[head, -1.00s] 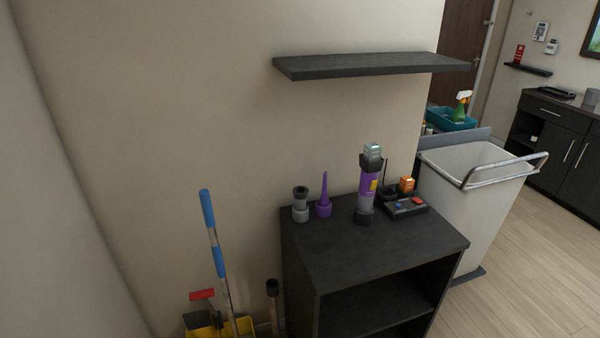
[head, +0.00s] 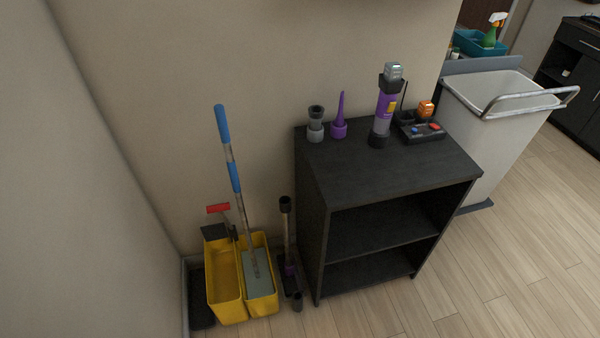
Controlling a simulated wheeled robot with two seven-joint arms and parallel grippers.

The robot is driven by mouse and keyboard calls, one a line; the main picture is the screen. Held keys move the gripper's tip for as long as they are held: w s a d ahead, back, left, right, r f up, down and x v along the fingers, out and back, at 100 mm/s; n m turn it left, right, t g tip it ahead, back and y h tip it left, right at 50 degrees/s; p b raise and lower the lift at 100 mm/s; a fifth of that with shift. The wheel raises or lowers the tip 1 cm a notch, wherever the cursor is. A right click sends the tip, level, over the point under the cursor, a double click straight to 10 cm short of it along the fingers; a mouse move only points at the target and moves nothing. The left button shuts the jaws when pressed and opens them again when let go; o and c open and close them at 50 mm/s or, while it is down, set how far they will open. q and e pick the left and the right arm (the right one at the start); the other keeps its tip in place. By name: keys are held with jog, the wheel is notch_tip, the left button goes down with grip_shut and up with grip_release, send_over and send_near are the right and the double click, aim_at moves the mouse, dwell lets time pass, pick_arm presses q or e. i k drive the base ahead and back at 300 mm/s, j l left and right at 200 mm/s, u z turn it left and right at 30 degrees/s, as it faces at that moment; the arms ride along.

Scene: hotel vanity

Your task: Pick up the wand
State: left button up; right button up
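A dark upright tube with a wide black top, which looks like the wand (head: 287,225), stands on the floor between the yellow bucket and the black shelf unit. Its lower part shows some purple near a dark base. A purple and grey handheld vacuum (head: 384,112) stands upright on the shelf unit's top. Beside it on that top are a purple pointed nozzle (head: 339,122) and a grey round attachment (head: 316,125). Neither of my grippers is in view.
The black shelf unit (head: 390,170) stands right of the wand. A yellow two-part bucket (head: 224,275) with a blue-handled mop (head: 228,150) stands close on its left. A white cart (head: 490,105) is farther right. Wooden floor in front is clear.

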aim_at(285, 201)
jog(key=k+u, duration=0.1)
jog(key=k, duration=0.95)
jog(key=i+l+u, duration=0.5)
jog(key=i+l, duration=0.6)
